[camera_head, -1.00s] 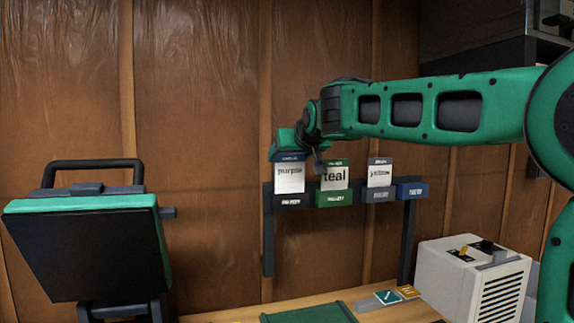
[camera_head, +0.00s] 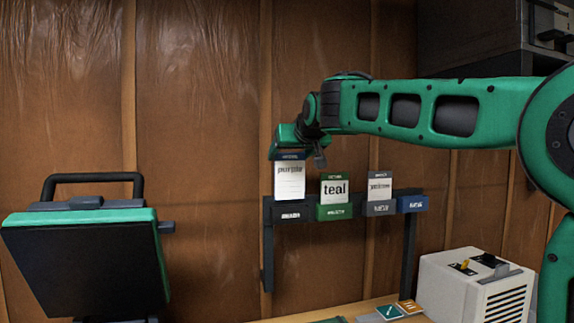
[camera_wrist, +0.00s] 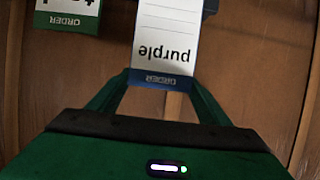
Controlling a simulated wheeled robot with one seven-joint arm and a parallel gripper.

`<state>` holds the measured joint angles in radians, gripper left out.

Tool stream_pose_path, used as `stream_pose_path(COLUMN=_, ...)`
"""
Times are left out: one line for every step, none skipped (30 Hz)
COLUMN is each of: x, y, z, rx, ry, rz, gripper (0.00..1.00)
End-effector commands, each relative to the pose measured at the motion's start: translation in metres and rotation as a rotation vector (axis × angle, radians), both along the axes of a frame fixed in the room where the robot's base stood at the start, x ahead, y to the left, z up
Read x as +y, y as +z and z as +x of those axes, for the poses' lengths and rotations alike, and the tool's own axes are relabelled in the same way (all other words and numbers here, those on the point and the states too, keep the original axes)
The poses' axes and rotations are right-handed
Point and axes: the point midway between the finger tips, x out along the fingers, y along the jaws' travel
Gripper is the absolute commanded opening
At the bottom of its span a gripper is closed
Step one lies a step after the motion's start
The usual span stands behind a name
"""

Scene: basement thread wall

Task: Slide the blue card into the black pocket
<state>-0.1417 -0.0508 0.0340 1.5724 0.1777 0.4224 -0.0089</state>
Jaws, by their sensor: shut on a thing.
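The blue card (camera_head: 290,182) is white with a blue top strip and the word "purple". My gripper (camera_head: 289,153) is shut on its blue strip and holds it upright. The black pocket (camera_head: 290,214) is at the left end of the wall rail, directly below the card. The card's lower edge meets the pocket's top edge in the picture; I cannot tell whether it is inside. In the wrist view the card (camera_wrist: 166,40) hangs between my gripper's fingers (camera_wrist: 160,82), and a dark piece of the black pocket (camera_wrist: 210,6) shows past it.
A grey-topped card (camera_head: 380,186) stands in the grey pocket (camera_head: 378,208). The blue pocket (camera_head: 412,204) looks empty. A white box (camera_head: 475,285) stands lower right.

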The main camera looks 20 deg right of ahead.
Motion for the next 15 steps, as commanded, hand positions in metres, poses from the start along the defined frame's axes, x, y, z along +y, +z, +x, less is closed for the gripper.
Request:
stream_pose_path(x=0.000, y=0.002, z=0.000, rx=-0.001, ry=0.000, rz=0.000, gripper=0.64)
stream_pose_path(x=0.000, y=0.004, z=0.000, rx=-0.001, ry=0.000, rz=0.000, gripper=0.64)
stream_pose_path(x=0.000, y=0.005, z=0.000, rx=-0.001, ry=0.000, rz=0.000, gripper=0.64)
stream_pose_path(x=0.000, y=0.007, z=0.000, rx=-0.001, ry=0.000, rz=0.000, gripper=0.64)
stream_pose_path(x=0.000, y=0.008, z=0.000, rx=-0.001, ry=0.000, rz=0.000, gripper=0.64)
stream_pose_path(x=0.000, y=0.010, z=0.000, rx=-0.001, ry=0.000, rz=0.000, gripper=0.64)
stream_pose_path(x=0.000, y=0.011, z=0.000, rx=-0.001, ry=0.000, rz=0.000, gripper=0.64)
stream_pose_path(x=0.000, y=0.012, z=0.000, rx=-0.001, ry=0.000, rz=0.000, gripper=0.64)
stream_pose_path(x=0.000, y=0.014, z=0.000, rx=0.000, ry=0.000, rz=0.000, gripper=0.64)
stream_pose_path(x=0.000, y=0.015, z=0.000, rx=0.000, ry=0.000, rz=0.000, gripper=0.64)
stream_pose_path(x=0.000, y=0.016, z=0.000, rx=-0.001, ry=0.000, rz=0.000, gripper=0.64)
stream_pose_path(x=0.000, y=0.018, z=0.000, rx=-0.001, ry=0.000, rz=0.000, gripper=0.64)
stream_pose_path(x=0.000, y=0.019, z=0.000, rx=-0.001, ry=0.000, rz=0.001, gripper=0.64)
stream_pose_path(x=0.000, y=0.021, z=0.000, rx=-0.001, ry=0.000, rz=0.001, gripper=0.64)
stream_pose_path(x=0.000, y=0.022, z=0.000, rx=-0.001, ry=0.000, rz=0.001, gripper=0.64)
